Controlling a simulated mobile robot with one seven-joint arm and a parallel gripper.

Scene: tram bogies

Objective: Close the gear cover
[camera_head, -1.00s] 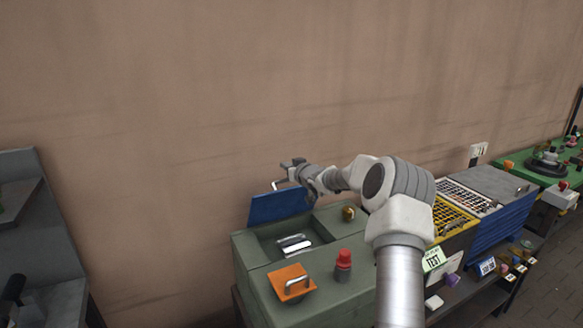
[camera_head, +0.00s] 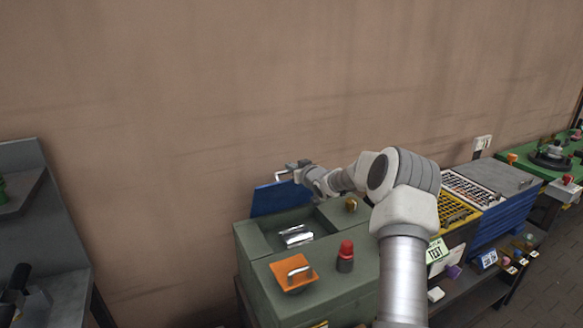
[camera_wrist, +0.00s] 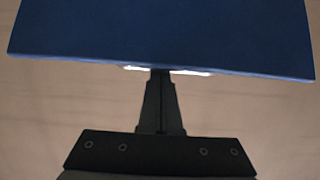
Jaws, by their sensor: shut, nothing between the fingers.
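The gear cover is a blue panel (camera_head: 281,198) standing raised at the back edge of a green-grey cabinet (camera_head: 340,262). The cabinet's recess below it is open and holds a shiny metal part (camera_head: 297,236). My gripper (camera_head: 284,174) is at the top edge of the cover, on its wall side. In the wrist view the cover (camera_wrist: 165,35) fills the top, and my gripper (camera_wrist: 160,75) has its fingers together, their tips at the cover's edge. A bright strip, perhaps the cover's handle, shows there. Whether the fingertips touch the cover, I cannot tell.
An orange plate with a handle (camera_head: 292,275), a red-topped knob (camera_head: 345,255) and a brass knob (camera_head: 351,204) sit on the cabinet top. The wall is close behind the cover.

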